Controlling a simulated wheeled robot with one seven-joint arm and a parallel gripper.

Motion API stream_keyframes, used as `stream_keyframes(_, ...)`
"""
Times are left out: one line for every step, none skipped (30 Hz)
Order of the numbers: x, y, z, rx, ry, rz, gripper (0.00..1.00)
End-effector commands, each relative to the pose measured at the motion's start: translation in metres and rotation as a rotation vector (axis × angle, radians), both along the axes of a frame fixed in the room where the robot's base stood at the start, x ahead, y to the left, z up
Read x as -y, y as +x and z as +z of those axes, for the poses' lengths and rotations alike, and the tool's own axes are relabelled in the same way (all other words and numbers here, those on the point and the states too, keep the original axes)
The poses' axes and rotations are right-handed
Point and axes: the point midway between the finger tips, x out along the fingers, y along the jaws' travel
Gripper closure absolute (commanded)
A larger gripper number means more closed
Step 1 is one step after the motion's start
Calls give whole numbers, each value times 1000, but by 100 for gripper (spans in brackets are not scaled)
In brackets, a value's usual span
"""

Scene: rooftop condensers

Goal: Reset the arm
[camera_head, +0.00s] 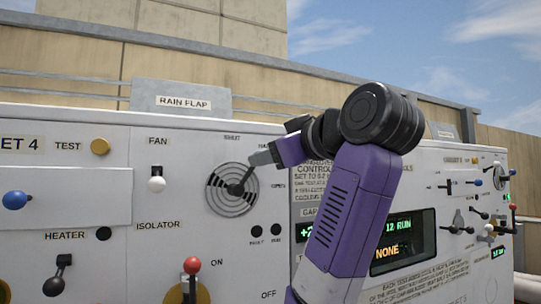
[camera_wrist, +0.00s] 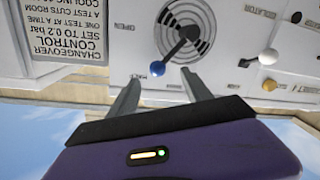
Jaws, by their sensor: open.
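My gripper (camera_head: 261,156) is in front of the white panel at the upper right of a round dial (camera_head: 232,189). In the wrist view, which is upside down, its two grey fingers (camera_wrist: 160,77) stand apart. The dial's black lever (camera_wrist: 180,45) ends in a blue knob (camera_wrist: 157,68), which appears between the fingertips. I cannot tell whether a finger touches it. In the head view the fingers hide the knob. My purple arm rises from the lower middle and bends left to the panel.
Left of the dial are a white-knobbed FAN switch (camera_head: 157,184), a yellow TEST button (camera_head: 100,146) and a red-knobbed lever (camera_head: 192,265). A green display (camera_head: 405,227) is partly behind my arm. Several small levers fill the far right panel. Open sky lies above.

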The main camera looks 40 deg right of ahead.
Motion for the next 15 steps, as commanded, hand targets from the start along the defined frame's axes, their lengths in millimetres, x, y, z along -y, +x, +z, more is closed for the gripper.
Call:
stream_keyframes(-1,-5,0,1,0,-1,42)
stream_keyframes(-1,-7,0,1,0,-1,42)
stream_keyframes(-2,-8,0,1,0,-1,42)
stream_keyframes(-2,-9,0,1,0,0,42)
stream_keyframes(-2,-10,1,0,0,0,42)
stream_keyframes(-2,-10,1,0,0,0,42)
stream_keyframes(-2,-10,1,-1,0,0,42)
stream_keyframes(-2,-10,1,-1,0,1,42)
stream_keyframes(-2,-10,1,-1,0,1,42)
stream_keyframes(-2,-10,1,-1,0,1,42)
stream_keyframes(-2,-10,1,-1,0,1,42)
stream_keyframes(-2,-10,1,-1,0,1,42)
stream_keyframes(-2,-10,1,-1,0,1,42)
stream_keyframes(-2,-10,1,-1,0,1,42)
stream_keyframes(-2,-10,1,0,0,1,42)
